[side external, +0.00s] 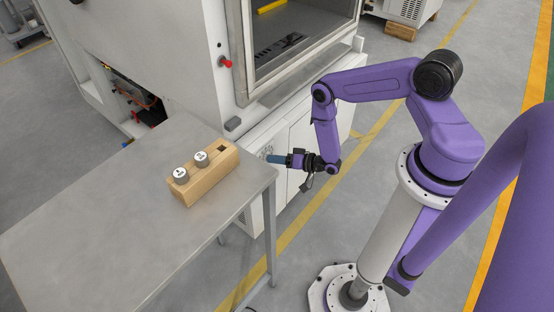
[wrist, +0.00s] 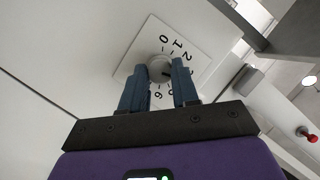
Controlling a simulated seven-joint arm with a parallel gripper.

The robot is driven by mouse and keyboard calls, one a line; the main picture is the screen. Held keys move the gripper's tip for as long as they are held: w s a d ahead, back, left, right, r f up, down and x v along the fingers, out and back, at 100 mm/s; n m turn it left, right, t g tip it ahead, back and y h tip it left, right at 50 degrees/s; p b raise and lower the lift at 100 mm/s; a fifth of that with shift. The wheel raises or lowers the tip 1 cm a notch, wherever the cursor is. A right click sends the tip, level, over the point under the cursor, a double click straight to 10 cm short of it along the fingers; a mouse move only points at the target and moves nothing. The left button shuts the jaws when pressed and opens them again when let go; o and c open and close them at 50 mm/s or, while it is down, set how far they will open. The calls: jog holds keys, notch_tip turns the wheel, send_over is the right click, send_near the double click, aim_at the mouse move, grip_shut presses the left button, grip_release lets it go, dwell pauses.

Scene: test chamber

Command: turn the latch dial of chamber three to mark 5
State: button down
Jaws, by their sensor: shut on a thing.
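The latch dial has a white square plate (wrist: 155,40) with black numerals around a grey round knob (wrist: 159,66). In the wrist view 0, 1 and 2 show along the top, and a 6 shows below the knob; the blue fingers cover part of the scale. My gripper (wrist: 160,78) has one finger on each side of the knob and is shut on it. I cannot tell surely which mark the knob points to. In the side view my gripper (side external: 269,158) reaches left to the white chamber's lower front (side external: 288,150), and the dial is too small to read.
A steel table (side external: 110,215) stands at left, bearing a wooden block (side external: 212,180) with two labelled round weights (side external: 190,167) and a square hole. A red knob (side external: 225,62) sits beside the chamber window. Grey floor is clear beneath the gripper.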

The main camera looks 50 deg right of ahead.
dwell(0.4)
jog(key=c, duration=0.8)
grip_release()
jog(key=shift+c, duration=0.2)
jog(key=shift+s, duration=0.1)
jog(key=v, duration=0.7)
jog(key=shift+s, duration=0.15)
